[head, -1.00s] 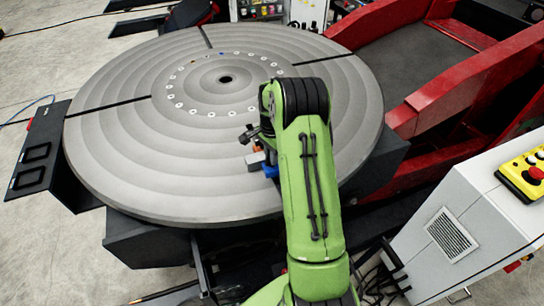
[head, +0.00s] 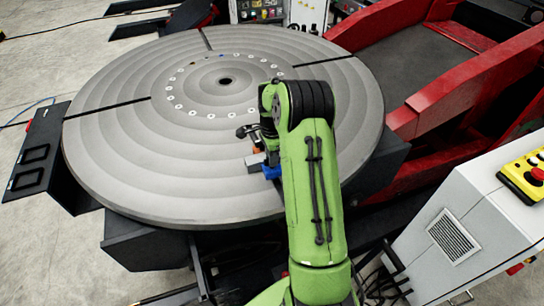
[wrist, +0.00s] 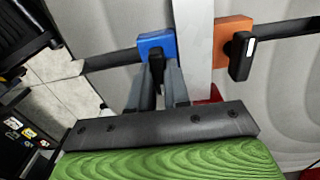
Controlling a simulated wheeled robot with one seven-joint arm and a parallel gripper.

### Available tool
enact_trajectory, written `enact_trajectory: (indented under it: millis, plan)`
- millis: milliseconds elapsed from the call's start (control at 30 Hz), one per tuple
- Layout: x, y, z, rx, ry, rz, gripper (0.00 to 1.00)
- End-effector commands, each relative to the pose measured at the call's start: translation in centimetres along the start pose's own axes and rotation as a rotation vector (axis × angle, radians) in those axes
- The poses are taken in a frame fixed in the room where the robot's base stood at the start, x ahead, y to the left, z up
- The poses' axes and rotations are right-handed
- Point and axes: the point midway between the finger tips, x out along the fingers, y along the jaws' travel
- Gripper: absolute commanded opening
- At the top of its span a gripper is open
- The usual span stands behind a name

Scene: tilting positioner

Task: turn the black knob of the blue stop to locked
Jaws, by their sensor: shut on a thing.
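The blue stop (wrist: 156,45) sits on the grey round table at the upper middle of the wrist view. In the head view the blue stop (head: 271,172) shows just left of my green arm. My gripper (wrist: 156,88) reaches to this stop, with one finger on each side of its black knob (wrist: 156,75). The jaws are shut on the knob, which is mostly hidden between the fingers. I cannot read its locked or unlocked mark. In the head view my arm hides the knob and the fingertips.
An orange stop (wrist: 234,30) with its own black knob (wrist: 241,58) sits close to the right. A light grey bar (wrist: 197,45) lies between the two stops. The round table (head: 150,180) is mostly clear to the left. A white cabinet (head: 450,215) stands right of my arm.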

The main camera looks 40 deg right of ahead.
Motion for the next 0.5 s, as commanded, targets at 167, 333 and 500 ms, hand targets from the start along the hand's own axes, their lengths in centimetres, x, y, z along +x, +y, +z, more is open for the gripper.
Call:
enact_trajectory:
  millis: [167,333,500]
  plan:
    - [-0.15,-0.13,-0.02,0.001,0.001,-0.005,0.24]
    - [-0.09,-0.08,-0.01,0.0,0.001,-0.003,0.43]
    - [-0.05,-0.04,-0.01,-0.001,0.0,-0.002,0.43]
